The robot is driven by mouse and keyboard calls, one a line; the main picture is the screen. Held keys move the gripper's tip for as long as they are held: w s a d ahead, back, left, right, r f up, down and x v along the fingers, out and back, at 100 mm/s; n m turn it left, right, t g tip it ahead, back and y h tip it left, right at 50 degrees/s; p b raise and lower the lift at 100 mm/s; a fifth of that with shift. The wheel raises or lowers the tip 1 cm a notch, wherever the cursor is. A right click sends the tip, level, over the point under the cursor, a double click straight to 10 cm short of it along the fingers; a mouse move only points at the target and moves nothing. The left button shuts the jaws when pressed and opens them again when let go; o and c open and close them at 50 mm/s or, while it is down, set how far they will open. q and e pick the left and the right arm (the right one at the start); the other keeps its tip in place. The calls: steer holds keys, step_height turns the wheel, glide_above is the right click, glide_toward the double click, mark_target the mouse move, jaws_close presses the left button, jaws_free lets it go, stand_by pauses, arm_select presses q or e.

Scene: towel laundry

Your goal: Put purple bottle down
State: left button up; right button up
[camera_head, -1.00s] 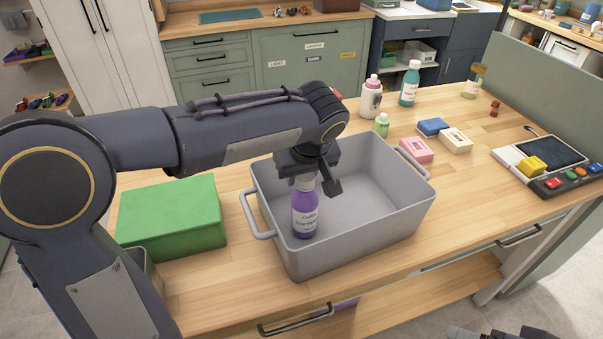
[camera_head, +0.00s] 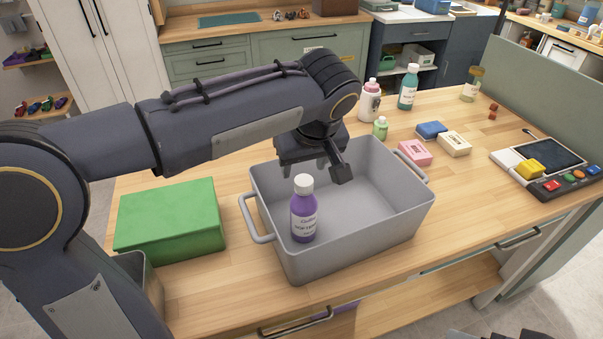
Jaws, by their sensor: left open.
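The purple bottle (camera_head: 303,218) with a white cap stands upright inside the grey bin (camera_head: 345,245), near its left end. My left gripper (camera_head: 322,170) is open and empty, above the bin and behind the bottle's cap, apart from it. One finger shows clearly at the right; the other is partly seen under the gripper body. Of my right arm only a dark part may show at the bottom edge; its gripper cannot be made out.
A green box (camera_head: 170,222) lies left of the bin. Behind and right stand a white bottle (camera_head: 369,102), a teal bottle (camera_head: 408,88), a small green bottle (camera_head: 380,128) and soap boxes (camera_head: 415,153). A scanner-like panel (camera_head: 548,165) is at right. The table's right front is clear.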

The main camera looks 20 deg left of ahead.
arm_select(q)
steer(key=v, duration=0.6)
steer(key=s+a+f+m+h, duration=0.3)
steer(key=s+a+f+h, duration=0.1)
steer(key=s+a+f, duration=0.55)
steer(key=s+f+m+t+h, duration=0.2)
steer(key=s+f, duration=0.4)
steer(key=s, duration=0.4)
steer(key=shift+d+f, duration=0.25)
steer(key=shift+f, duration=0.05)
